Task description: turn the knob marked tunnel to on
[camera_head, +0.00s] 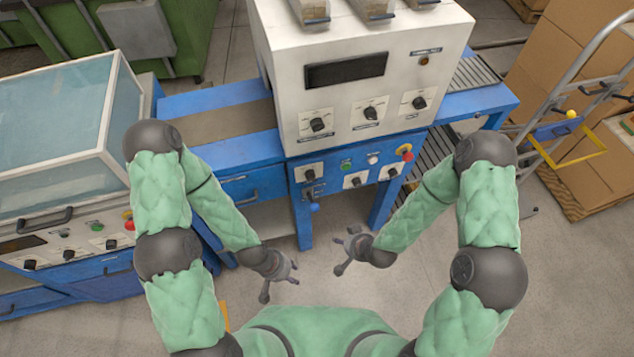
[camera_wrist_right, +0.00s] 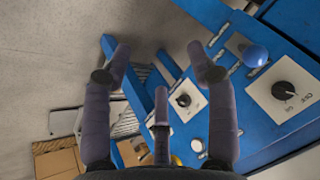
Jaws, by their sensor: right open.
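The white machine's front carries black knobs, a left one (camera_head: 317,124), a middle one (camera_head: 371,113) and a right one (camera_head: 419,102). The blue panel below carries smaller knobs at its left (camera_head: 309,174), middle (camera_head: 356,181) and right (camera_head: 392,172). Their labels are too small to read, so I cannot tell which is tunnel. My left gripper (camera_head: 281,284) is open and empty, low in front of the machine. My right gripper (camera_head: 339,254) is open and empty below the blue panel. In the right wrist view its fingers (camera_wrist_right: 158,76) are apart from two panel knobs, one near (camera_wrist_right: 284,91) and one farther (camera_wrist_right: 183,100).
A blue ball-ended lever (camera_head: 314,207) sticks out under the panel. A red button (camera_head: 405,153) and a green button (camera_head: 346,165) sit on it. A glass-covered unit (camera_head: 62,140) stands left. A hand truck (camera_head: 566,95) and cartons (camera_head: 560,50) stand right.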

